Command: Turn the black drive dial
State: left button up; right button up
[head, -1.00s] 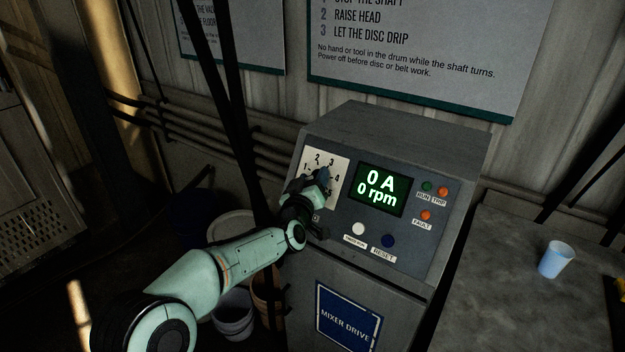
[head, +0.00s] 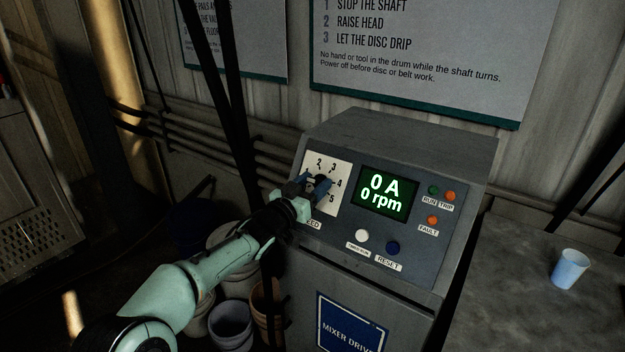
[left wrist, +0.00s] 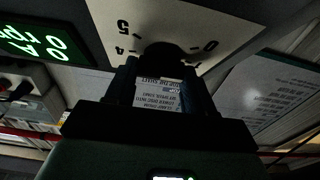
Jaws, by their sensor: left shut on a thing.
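The black drive dial (left wrist: 166,54) is in the middle of a white scale plate (head: 341,200) numbered up to 5, on the left of the grey mixer drive panel. My left gripper (head: 308,187) reaches it from the lower left in the head view and hides most of it. In the left wrist view, the fingers of my left gripper (left wrist: 163,88) stand on either side of the dial, shut on it. The dial's pointer is hidden, so its setting cannot be told. The green display (head: 386,191) reads 0 A and 0 rpm. My right gripper is not in view.
Below the display are a white button (head: 362,235) and a blue reset button (head: 393,248). Small green and orange lamps sit at the panel's right. A blue cup (head: 569,268) stands on the grey bench at right. Buckets (head: 231,325) stand on the floor below my arm.

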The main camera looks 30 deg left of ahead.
pick_arm(q)
jog(key=m+h+p, duration=0.1)
jog(key=m+p, duration=0.1)
jog(key=m+h+p, duration=0.2)
jog(key=p, duration=0.1)
jog(key=m+g+h+p, duration=0.1)
jog(key=m+p, duration=0.1)
jog(key=shift+a+r+m+p, duration=0.2)
jog(key=shift+r+m+p, duration=0.1)
jog(key=shift+r+p, duration=0.1)
jog(key=m+g+h+p, duration=0.1)
jog(key=m+p, duration=0.1)
jog(key=m, duration=0.1)
jog(key=m+g+h+p, duration=0.1)
jog(key=m+g+p, duration=0.1)
jog(key=m+p, duration=0.1)
jog(key=m+g+h+p, duration=0.1)
jog(key=m+h+p, duration=0.1)
jog(key=m+p, duration=0.1)
jog(key=shift+w+a, duration=0.1)
jog(key=shift+w, duration=0.1)
jog(key=shift+f+m+g+h+p, duration=0.15)
jog(key=shift+m+g+h+p, duration=0.15)
jog(key=shift+m+g+p, duration=0.55)
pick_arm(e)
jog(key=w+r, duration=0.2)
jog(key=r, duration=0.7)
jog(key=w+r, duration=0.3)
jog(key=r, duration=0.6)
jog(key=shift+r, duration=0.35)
